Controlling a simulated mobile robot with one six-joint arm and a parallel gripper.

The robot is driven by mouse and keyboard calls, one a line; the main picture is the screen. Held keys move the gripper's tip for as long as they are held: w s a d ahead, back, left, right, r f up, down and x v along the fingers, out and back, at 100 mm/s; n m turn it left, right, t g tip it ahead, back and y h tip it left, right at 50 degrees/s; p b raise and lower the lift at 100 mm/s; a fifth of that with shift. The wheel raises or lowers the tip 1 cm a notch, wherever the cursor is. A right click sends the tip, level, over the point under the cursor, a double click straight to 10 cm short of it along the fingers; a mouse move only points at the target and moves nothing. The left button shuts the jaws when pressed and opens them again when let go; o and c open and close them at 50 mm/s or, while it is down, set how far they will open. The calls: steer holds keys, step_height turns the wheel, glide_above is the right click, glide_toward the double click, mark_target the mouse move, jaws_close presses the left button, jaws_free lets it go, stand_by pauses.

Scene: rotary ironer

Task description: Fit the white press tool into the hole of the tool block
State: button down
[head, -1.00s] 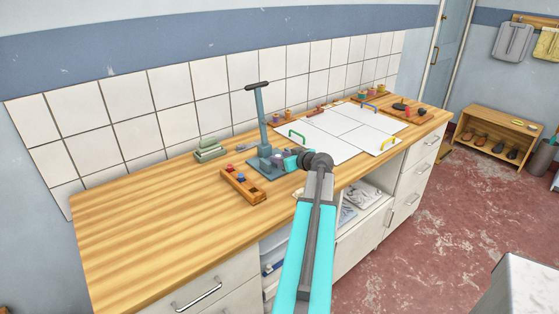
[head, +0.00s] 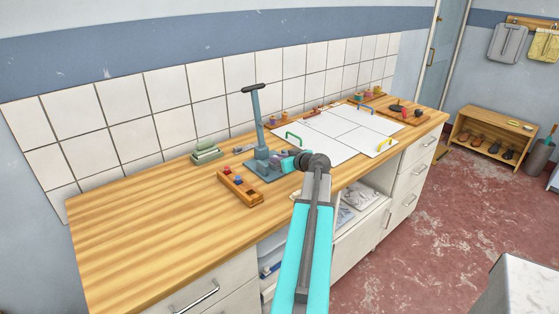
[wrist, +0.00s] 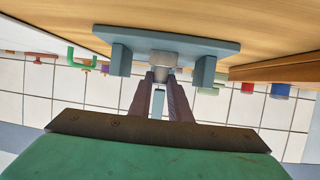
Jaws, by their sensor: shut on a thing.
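My gripper (wrist: 160,76) is shut on the white press tool (wrist: 163,58), a pale, short round piece between the dark fingertips in the wrist view. The tool's wider end is at the blue-grey base plate (wrist: 210,45) of the press; whether it touches the plate I cannot tell. In the head view my gripper (head: 276,160) is beside the press (head: 260,135), and the tool is too small to make out. The wooden tool block (head: 242,192) with red and blue tools lies just left of the press. Its edge also shows at the right of the wrist view (wrist: 275,73). Its empty hole is not clear.
Two grey-blue blocks (wrist: 119,60) (wrist: 204,70) flank the tool on the plate. Green stacked pieces (head: 206,152) lie at the back left. White boards (head: 340,134) with coloured handles cover the counter to the right. The counter's left part (head: 140,215) is clear.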

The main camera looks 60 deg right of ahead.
steer(key=shift+r+b, duration=0.6)
steer(key=shift+r, duration=0.85)
steer(key=s+a+r+b, duration=0.1)
steer(key=s+a+b, duration=0.1)
steer(key=s+a, duration=0.2)
steer(key=s+a+b, duration=0.2)
steer(key=s+a, duration=0.1)
steer(key=s, duration=0.7)
steer(key=shift+a+r, duration=0.4)
steer(key=shift+s, duration=0.1)
